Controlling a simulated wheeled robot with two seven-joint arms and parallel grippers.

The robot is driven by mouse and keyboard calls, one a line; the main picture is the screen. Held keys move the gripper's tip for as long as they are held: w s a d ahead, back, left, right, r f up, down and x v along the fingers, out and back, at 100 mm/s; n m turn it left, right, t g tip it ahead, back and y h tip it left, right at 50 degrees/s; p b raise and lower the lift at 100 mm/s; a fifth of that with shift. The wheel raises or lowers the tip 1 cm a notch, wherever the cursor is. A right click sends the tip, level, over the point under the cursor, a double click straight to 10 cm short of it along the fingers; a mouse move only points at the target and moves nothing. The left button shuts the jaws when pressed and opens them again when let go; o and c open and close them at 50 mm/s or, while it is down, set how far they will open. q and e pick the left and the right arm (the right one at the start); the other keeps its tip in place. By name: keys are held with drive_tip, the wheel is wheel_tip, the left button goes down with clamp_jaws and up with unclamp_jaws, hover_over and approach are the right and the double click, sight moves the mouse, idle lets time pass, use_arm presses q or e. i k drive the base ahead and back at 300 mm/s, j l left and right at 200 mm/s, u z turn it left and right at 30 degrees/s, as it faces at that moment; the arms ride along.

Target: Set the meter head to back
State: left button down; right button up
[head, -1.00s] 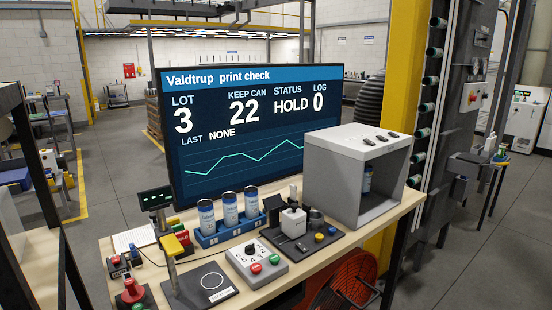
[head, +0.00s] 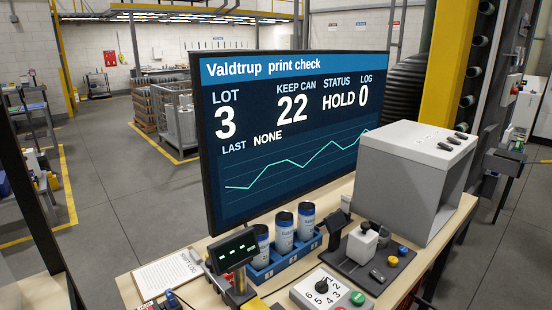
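No part is labelled as the meter head, so I cannot tell for certain which it is. A small white block (head: 362,243) sits on a dark base plate (head: 345,268) on the bench, with a yellow button (head: 403,251) to its right. A small dark display with green digits (head: 234,249) stands at the bench's left part, a yellow part (head: 240,280) close by it. A grey dial box (head: 305,294) with a black knob (head: 322,286) and a green button (head: 357,298) is at the bottom edge, partly cut off. Neither gripper is in view.
A big screen (head: 290,150) stands behind, reading lot 3, keep can 22, status HOLD, log 0. Several cans stand in a blue rack (head: 262,273). A grey open box (head: 408,190) fills the bench's right end. A paper sheet (head: 165,274) lies at left.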

sight(362, 242)
drive_tip(key=i+l, duration=0.1)
drive_tip(key=l, duration=0.35)
drive_tip(key=i+l+u, duration=0.1)
drive_tip(key=l, duration=0.85)
drive_tip(key=i, duration=0.05)
